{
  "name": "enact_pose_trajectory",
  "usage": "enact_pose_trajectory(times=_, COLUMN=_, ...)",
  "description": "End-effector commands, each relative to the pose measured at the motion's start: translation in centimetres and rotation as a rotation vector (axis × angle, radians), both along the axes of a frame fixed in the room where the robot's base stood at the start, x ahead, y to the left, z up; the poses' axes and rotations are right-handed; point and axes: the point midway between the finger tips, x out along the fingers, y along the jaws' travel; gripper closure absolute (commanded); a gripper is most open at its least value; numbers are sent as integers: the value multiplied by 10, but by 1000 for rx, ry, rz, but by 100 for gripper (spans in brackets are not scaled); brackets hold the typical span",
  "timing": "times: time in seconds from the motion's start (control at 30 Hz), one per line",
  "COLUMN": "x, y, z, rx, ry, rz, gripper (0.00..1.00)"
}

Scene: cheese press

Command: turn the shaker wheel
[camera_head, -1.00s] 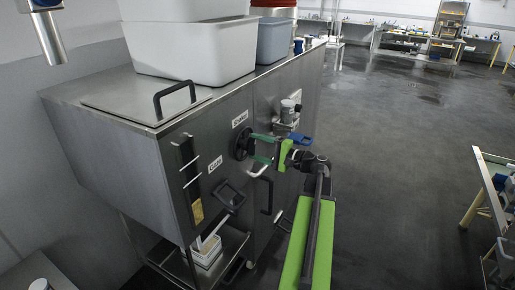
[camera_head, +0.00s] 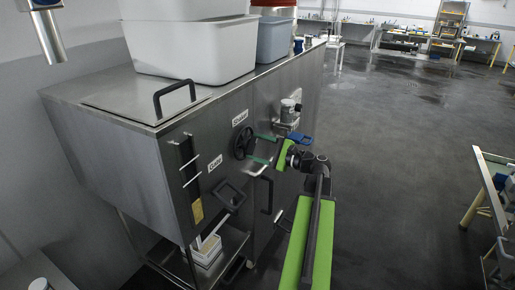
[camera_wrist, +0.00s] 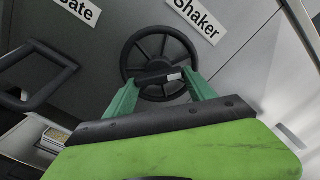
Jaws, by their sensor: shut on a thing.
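The shaker wheel (camera_head: 241,141) is a dark spoked handwheel on the front of the steel machine, beside the "Shaker" label (camera_head: 240,118). In the wrist view the wheel (camera_wrist: 160,45) is straight ahead, with its label (camera_wrist: 197,18) at upper right. My gripper (camera_head: 253,147) has its green fingers at the wheel, one above the other in the head view. In the wrist view my gripper (camera_wrist: 159,77) is shut with a finger at each side of the wheel's lower part. The exact contact at the fingertips is hard to see.
The "Gate" label (camera_head: 215,163) and a dark gate handle (camera_head: 229,195) are at lower left of the wheel. A motor-like fitting (camera_head: 289,110) and a blue handle (camera_head: 300,139) are to the right. White tubs (camera_head: 195,48) stand on top. Open floor (camera_head: 400,150) lies to the right.

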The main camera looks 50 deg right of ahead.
Motion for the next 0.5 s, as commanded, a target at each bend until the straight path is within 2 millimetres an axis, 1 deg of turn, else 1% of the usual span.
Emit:
enact_pose_trajectory(times=0.33, x=0, y=0, z=0, rx=1, ry=1, rz=-1, gripper=77)
enact_pose_trajectory(times=0.37, x=-1, y=-1, z=0, rx=1, ry=1, rz=-1, gripper=34)
enact_pose_trajectory(times=0.5, x=-1, y=-1, z=0, rx=1, ry=1, rz=-1, gripper=16)
